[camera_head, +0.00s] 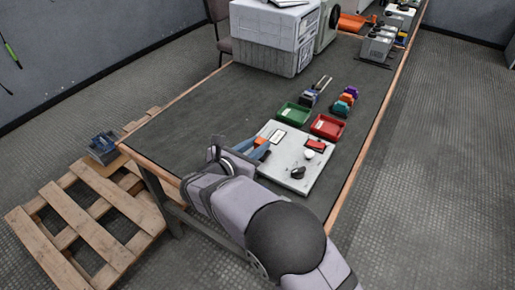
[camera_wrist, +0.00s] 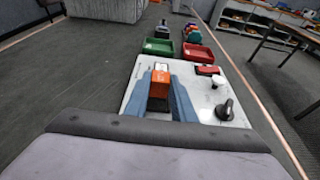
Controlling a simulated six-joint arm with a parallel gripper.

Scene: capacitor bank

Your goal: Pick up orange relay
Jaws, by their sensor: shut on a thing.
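The orange relay (camera_wrist: 160,82) is between the two blue fingers of my gripper (camera_wrist: 160,97) in the wrist view. The gripper is shut on it, with one finger at each side. In the head view, a small part of the orange relay (camera_head: 261,141) shows by the gripper (camera_head: 256,149), at the left part of the light grey panel (camera_head: 306,178). The relay's lower part is hidden, so I cannot tell whether it touches the panel.
The panel bears a black knob (camera_head: 298,172), a white knob (camera_head: 309,154) and a red part (camera_head: 315,145). Behind it stand a green bin (camera_head: 294,113) and a red bin (camera_head: 328,127), with coloured parts beyond. The table's left side is clear.

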